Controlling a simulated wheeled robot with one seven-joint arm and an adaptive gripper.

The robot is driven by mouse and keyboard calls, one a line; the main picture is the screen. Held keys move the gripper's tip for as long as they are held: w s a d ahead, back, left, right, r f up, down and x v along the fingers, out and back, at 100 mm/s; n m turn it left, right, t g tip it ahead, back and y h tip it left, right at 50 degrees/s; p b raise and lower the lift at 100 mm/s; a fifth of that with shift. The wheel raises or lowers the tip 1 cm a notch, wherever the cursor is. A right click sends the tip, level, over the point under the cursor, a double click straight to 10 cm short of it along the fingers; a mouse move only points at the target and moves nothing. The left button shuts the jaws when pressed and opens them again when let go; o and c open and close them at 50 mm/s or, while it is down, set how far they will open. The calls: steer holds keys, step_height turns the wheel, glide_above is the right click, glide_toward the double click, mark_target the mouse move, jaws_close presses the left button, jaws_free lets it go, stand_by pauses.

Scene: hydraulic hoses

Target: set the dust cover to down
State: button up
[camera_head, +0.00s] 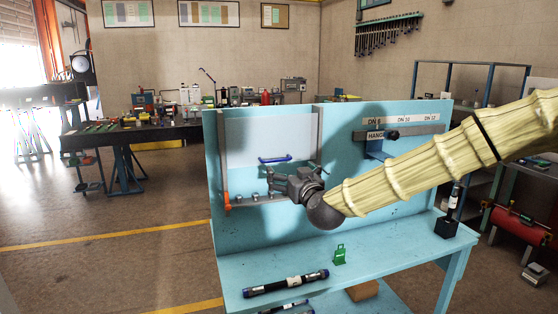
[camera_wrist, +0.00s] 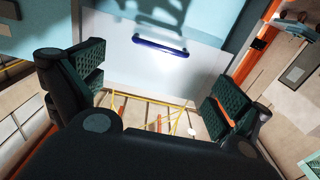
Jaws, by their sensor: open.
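The dust cover (camera_head: 268,135) is a pale grey panel between upright rails on the blue bench's back board. It sits high, above a row of small metal fittings (camera_head: 255,198) that show uncovered. A blue bar handle (camera_head: 275,159) is near its lower edge. The cover (camera_wrist: 125,55) and blue handle (camera_wrist: 160,46) also show in the wrist view. My gripper (camera_head: 272,180) is open and empty, just below and in front of the handle. In the wrist view, my gripper's fingers (camera_wrist: 155,88) are spread wide, with the handle beyond them, apart from both.
The blue bench (camera_head: 390,257) holds a black hose (camera_head: 286,284), a green tag stand (camera_head: 340,255) and a black holder (camera_head: 446,228) at right. An orange part (camera_head: 227,202) is at the rail's lower left.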

mark_target(278, 160)
steer(key=p+x, duration=0.3)
steer(key=x, duration=0.7)
steer(key=shift+w+f+p, duration=0.15)
steer(key=shift+w+p, duration=0.15)
steer(key=shift+p, duration=0.05)
steer(key=shift+a, duration=0.1)
steer(key=c, duration=1.3)
step_height(278, 160, down, 16)
steer(key=b, duration=1.1)
steer(key=shift+f, duration=0.1)
